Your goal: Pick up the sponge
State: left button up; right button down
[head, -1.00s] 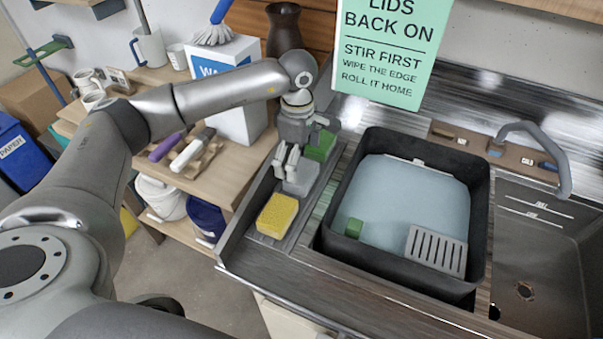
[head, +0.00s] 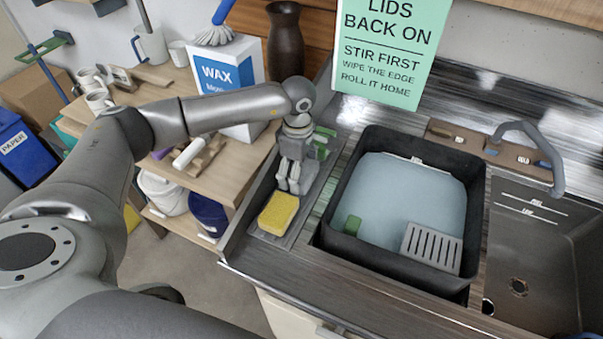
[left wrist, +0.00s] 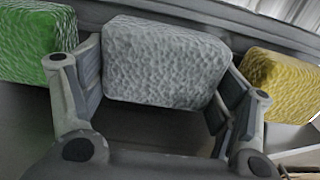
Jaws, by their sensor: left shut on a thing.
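My left gripper (head: 293,186) reaches down to the narrow ledge left of the basin. In the left wrist view its fingers (left wrist: 158,95) are shut on the grey sponge (left wrist: 165,60), one finger on each side. In the head view the gripper mostly hides this sponge. A yellow sponge (head: 278,213) lies on the ledge just in front and also shows at the right of the left wrist view (left wrist: 280,85). A green sponge (head: 321,146) lies behind the gripper and shows at the left of the wrist view (left wrist: 35,40). My right gripper is out of view.
A sink and tap (head: 557,165) are at the right. A wooden shelf with a wax box (head: 228,78) is left.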

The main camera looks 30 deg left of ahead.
pick_arm(q)
jog(key=shift+r, duration=0.1)
jog(key=shift+r+b, duration=0.5)
jog(key=shift+b, duration=0.1)
jog(key=s+d+r+b, duration=0.1)
jog(key=r, duration=0.1)
jog(key=s+d+r+b, duration=0.1)
jog(key=r, duration=0.2)
jog(key=s+d+r+b, duration=0.1)
jog(key=s+r, duration=0.1)
jog(key=shift+s+r, duration=0.1)
jog(key=shift+r, duration=0.25)
jog(key=s+d+r+b, duration=0.2)
jog(key=s+d+r, duration=0.2)
jog(key=s, duration=0.3)
jog(key=shift+s+d+b, duration=0.25)
jog(key=shift+d+b, duration=0.05)
jog(key=shift+d, duration=0.05)
jog(key=shift+o, duration=0.6)
